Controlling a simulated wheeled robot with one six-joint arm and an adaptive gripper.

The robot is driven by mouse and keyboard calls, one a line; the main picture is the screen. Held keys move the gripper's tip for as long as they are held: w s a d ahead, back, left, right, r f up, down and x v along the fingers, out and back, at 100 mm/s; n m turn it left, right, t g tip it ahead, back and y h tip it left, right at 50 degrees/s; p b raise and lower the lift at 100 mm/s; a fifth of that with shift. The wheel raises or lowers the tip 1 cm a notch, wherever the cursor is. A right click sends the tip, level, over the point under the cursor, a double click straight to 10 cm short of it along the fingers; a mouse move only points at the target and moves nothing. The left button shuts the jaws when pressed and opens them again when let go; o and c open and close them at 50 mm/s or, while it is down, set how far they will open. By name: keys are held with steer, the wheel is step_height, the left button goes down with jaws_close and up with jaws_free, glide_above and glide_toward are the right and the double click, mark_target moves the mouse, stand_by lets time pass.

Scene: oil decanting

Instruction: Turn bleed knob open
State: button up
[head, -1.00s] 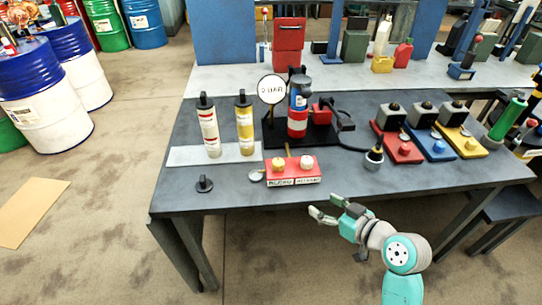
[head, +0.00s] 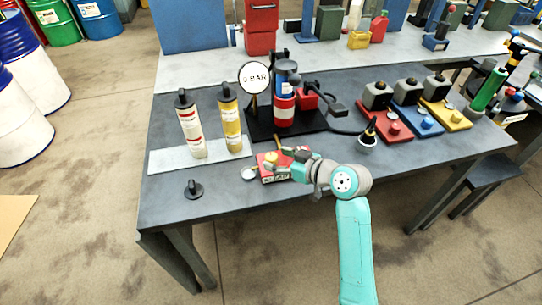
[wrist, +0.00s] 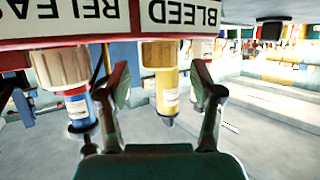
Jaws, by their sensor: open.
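The red block (head: 268,176) stands near the front edge of the dark table. The yellow knob (head: 270,157) is on its left part. In the wrist view, which is upside down, the yellow knob (wrist: 160,53) is beside the BLEED label (wrist: 180,14). A cream knob (wrist: 60,68) is beside the RELEASE label (wrist: 68,12); my gripper hides it in the head view. My gripper (wrist: 161,78) is open, with one finger on each side of the yellow knob's line. I cannot tell whether they touch it. In the head view my gripper (head: 300,160) is at the block's right side.
Behind the block are a red, white and blue bottle (head: 284,108) and a 0 BAR gauge (head: 254,78). Two cartridges, one white (head: 191,130) and one yellow (head: 231,122), stand on a pale tray (head: 168,161). A black cap (head: 194,189) lies at the front left.

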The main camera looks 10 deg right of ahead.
mark_target(274, 158)
steer(key=shift+x, duration=1.65)
steer(key=c, duration=1.2)
